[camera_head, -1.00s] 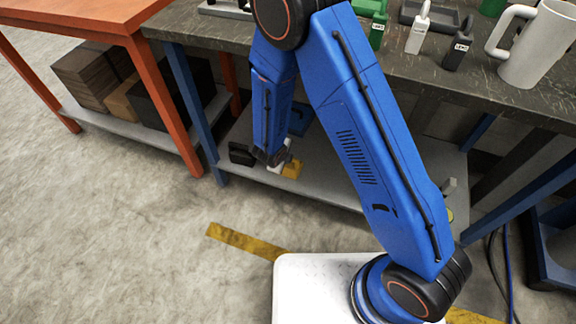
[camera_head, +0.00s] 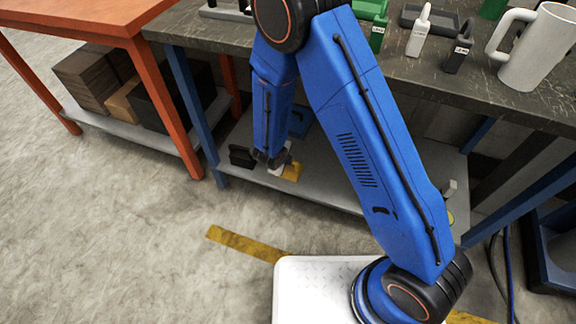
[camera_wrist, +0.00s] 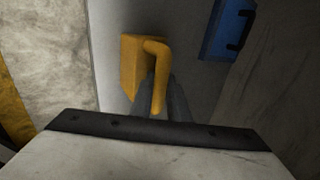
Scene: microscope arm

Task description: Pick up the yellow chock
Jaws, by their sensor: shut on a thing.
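The yellow chock (camera_wrist: 131,62) is a wedge-shaped block with a bent handle, on the lower shelf (camera_head: 326,186) of the workbench. In the wrist view my gripper (camera_wrist: 160,92) has its two dark fingers shut on the chock's handle, one on each side. In the head view the chock (camera_head: 291,172) shows small and partly hidden beside my gripper (camera_head: 272,160). I cannot tell whether the chock touches the shelf or is slightly raised.
A blue object (camera_wrist: 228,28) lies on the shelf near the chock. A black object (camera_head: 241,156) stands left of my gripper. The benchtop (camera_head: 455,92) overhangs the shelf, and a blue leg (camera_head: 192,110) stands at its left end.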

